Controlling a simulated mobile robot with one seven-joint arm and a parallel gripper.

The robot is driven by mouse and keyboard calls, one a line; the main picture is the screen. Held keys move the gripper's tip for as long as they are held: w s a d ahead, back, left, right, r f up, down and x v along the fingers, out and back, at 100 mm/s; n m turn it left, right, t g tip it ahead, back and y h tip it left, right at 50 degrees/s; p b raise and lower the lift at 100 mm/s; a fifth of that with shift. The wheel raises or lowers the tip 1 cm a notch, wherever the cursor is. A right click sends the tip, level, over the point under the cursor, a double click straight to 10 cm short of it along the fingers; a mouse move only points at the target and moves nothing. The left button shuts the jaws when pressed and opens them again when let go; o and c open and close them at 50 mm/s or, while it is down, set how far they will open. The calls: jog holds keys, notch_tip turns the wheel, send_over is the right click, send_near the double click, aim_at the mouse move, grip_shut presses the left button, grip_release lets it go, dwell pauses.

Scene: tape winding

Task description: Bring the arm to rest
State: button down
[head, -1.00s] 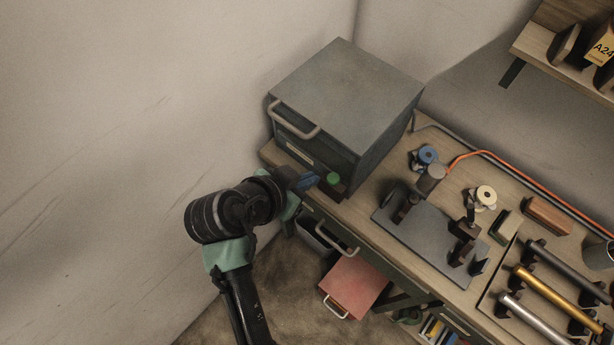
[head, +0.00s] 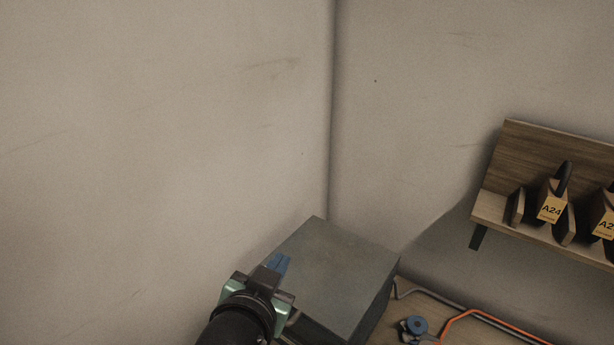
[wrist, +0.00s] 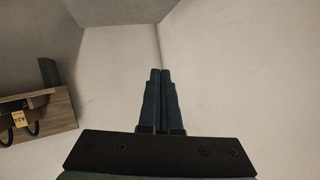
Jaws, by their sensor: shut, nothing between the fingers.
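My gripper (head: 279,263) shows at the bottom of the head view, with its blue fingers pointing up and away from me. In that view it overlaps the left edge of the grey metal cabinet (head: 335,275). In the wrist view my gripper (wrist: 160,75) has its two fingers together and nothing between them. The fingers point toward a bare wall corner and touch nothing that I can see.
A wooden wall shelf (head: 500,210) with tagged holders is at the right; it also shows in the wrist view (wrist: 55,112). A workbench (head: 385,330) with a blue tape roll (head: 416,325) and an orange tube (head: 490,318) is at bottom right. Bare walls fill the rest.

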notch_tip(320, 180, up, 14)
jog(key=w+d+n+t+y, duration=0.1)
jog(key=t, duration=0.3)
jog(key=s+d+r+n+t, duration=0.1)
jog(key=s+r+t, duration=0.4)
jog(key=r, duration=0.8)
jog(key=s+d+r+n+t+y, duration=0.1)
jog(key=s+r+t, duration=0.4)
jog(key=r, duration=0.9)
jog(key=s+d+n, duration=0.1)
jog(key=s+n, duration=0.1)
jog(key=s, duration=0.1)
jog(key=shift+s+d+y, duration=0.15)
jog(key=shift+d+y, duration=0.05)
jog(key=shift+y, duration=0.1)
jog(key=shift+f, duration=0.1)
